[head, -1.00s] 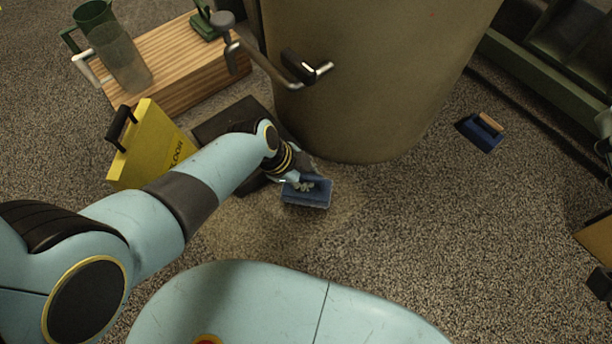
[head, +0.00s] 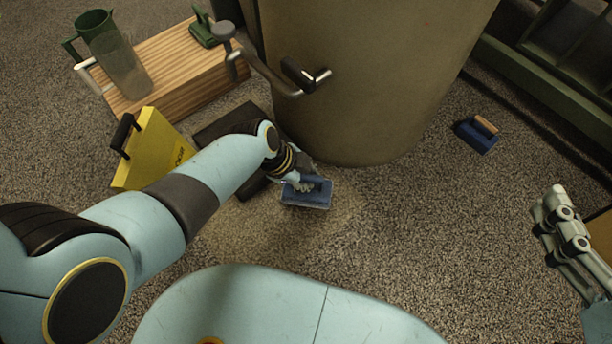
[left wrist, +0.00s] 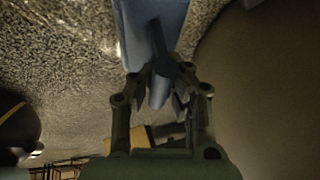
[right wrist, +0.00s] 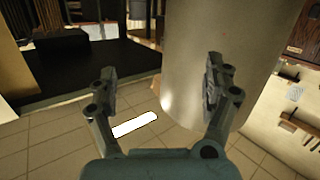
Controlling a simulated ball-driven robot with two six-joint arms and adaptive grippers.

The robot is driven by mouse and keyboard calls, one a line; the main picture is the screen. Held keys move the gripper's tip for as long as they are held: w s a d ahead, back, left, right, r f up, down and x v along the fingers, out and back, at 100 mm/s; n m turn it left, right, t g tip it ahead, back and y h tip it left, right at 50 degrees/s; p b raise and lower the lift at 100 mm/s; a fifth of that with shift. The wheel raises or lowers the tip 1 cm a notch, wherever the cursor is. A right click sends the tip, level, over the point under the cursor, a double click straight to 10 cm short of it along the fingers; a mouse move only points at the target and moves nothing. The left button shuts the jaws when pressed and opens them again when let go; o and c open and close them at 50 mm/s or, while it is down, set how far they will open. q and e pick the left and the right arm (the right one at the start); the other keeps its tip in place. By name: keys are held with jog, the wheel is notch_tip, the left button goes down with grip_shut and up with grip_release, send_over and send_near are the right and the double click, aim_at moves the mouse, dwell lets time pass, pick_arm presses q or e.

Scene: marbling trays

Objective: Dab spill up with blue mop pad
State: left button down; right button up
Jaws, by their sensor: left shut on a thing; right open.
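The blue mop pad (head: 318,196) is on the speckled floor, on or just above the edge of the spill. The spill (head: 250,228) shows as a tan, wetter-looking patch around and left of the pad. My left gripper (head: 303,184) is shut on the pad's handle. The left wrist view shows the blue pad (left wrist: 135,25) and its handle (left wrist: 158,90) between the fingers. My right gripper (head: 558,212) is open at the right side; in the right wrist view (right wrist: 158,90) its fingers are apart with nothing between them. The pad's underside is hidden.
A large tan drum (head: 370,80) with a tap stands right behind the pad. A yellow floor sign (head: 150,152) and a dark mat (head: 225,125) lie to the left. A wooden crate (head: 180,75) carries a green jug (head: 118,60). Another blue wooden-handled tool (head: 476,137) lies at right.

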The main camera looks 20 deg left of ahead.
pick_arm(q)
jog(key=shift+r+p, duration=0.3)
jog(key=shift+r, duration=0.15)
jog(key=shift+r+p, duration=0.5)
jog(key=shift+r, duration=0.05)
notch_tip(320, 180, up, 2)
jog(key=shift+w+r+p, duration=0.1)
jog(key=shift+w+p, duration=0.05)
jog(key=shift+p, duration=0.65)
jog(key=shift+r, duration=0.15)
pick_arm(e)
jog(key=s+f+m+g+h, duration=0.1)
jog(key=s+f+g, duration=0.6)
jog(key=shift+s+d, duration=0.2)
jog(key=shift+s, duration=0.05)
